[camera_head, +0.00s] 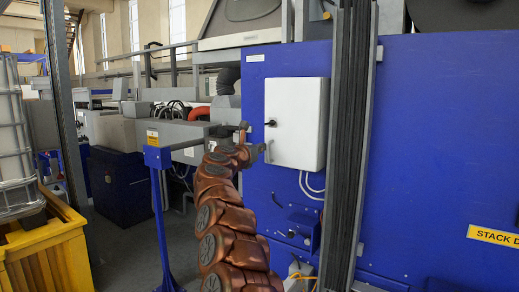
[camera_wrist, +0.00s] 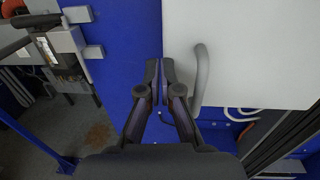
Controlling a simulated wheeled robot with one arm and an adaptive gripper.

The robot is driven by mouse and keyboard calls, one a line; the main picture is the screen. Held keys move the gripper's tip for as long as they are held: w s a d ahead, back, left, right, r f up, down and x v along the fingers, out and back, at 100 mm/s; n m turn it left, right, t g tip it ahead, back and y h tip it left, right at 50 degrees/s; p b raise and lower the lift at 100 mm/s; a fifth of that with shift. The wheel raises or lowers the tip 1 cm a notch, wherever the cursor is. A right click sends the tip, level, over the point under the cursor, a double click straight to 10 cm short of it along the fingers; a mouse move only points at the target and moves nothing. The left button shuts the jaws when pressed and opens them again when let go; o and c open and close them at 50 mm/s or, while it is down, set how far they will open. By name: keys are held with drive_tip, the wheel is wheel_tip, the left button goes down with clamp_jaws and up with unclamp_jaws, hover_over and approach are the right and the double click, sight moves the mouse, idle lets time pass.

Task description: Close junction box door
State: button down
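The white junction box (camera_head: 296,110) is mounted on the blue machine panel. Its white door faces the head camera and looks flush or nearly so; I cannot tell if a small gap is left. A black latch (camera_head: 270,123) sits on the door's left side. In the wrist view the white door (camera_wrist: 240,45) fills the upper right, with a grey curved handle (camera_wrist: 200,75) near its left edge. My gripper (camera_wrist: 161,72) has its fingertips almost together with nothing visible between them, just left of the handle and by the door's left edge. In the head view my gripper (camera_head: 254,144) is partly hidden by my arm.
A blue stand (camera_head: 160,200) rises left of my arm. A yellow bin (camera_head: 45,245) is at far left. White cables (camera_head: 310,188) hang below the box, and a dark vertical column crosses the view right of it. Grey floor shows at lower left.

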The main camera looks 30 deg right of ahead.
drive_tip(key=w+a+b+v, duration=0.1)
drive_tip(key=b+v, duration=0.7)
drive_tip(key=v, duration=0.6)
drive_tip(key=w+a+r+n+t+y, duration=0.1)
drive_tip(key=a+r+n+t+y, duration=0.4)
drive_tip(key=a+n, duration=0.35)
drive_tip(key=w+a+r+n+t+y, duration=0.1)
drive_tip(key=a+r+n+t+y, duration=0.4)
drive_tip(key=a+n, duration=0.3)
drive_tip(key=s+a+f+n+g+y, duration=0.5)
drive_tip(key=s+a+f+n+y, duration=0.65)
drive_tip(key=a+n, duration=0.55)
drive_tip(key=s+d+f+n+g+h+p, duration=0.1)
drive_tip(key=s+d+f+n+g, duration=0.3)
drive_tip(key=s+f, duration=0.7)
drive_tip(key=s+d+f+n+g+h, duration=0.1)
drive_tip(key=s+f+n+g, duration=0.55)
drive_tip(key=f, duration=0.55)
drive_tip(key=s+d+f+n+g+h, duration=0.1)
drive_tip(key=s+d+f, duration=0.3)
drive_tip(key=s, duration=0.5)
drive_tip(key=s+d+f+n+g+h, duration=0.1)
drive_tip(key=s+d+f+g+h, duration=0.1)
drive_tip(key=s+d+f, duration=0.3)
drive_tip(key=s+d+f+n+g+h, duration=0.1)
drive_tip(key=s+d+f+g, duration=0.2)
drive_tip(key=s, duration=1)
drive_tip(key=shift+s+d+f, duration=0.25)
drive_tip(key=shift+d+f, duration=0.45)
drive_tip(key=shift+d, duration=0.3)
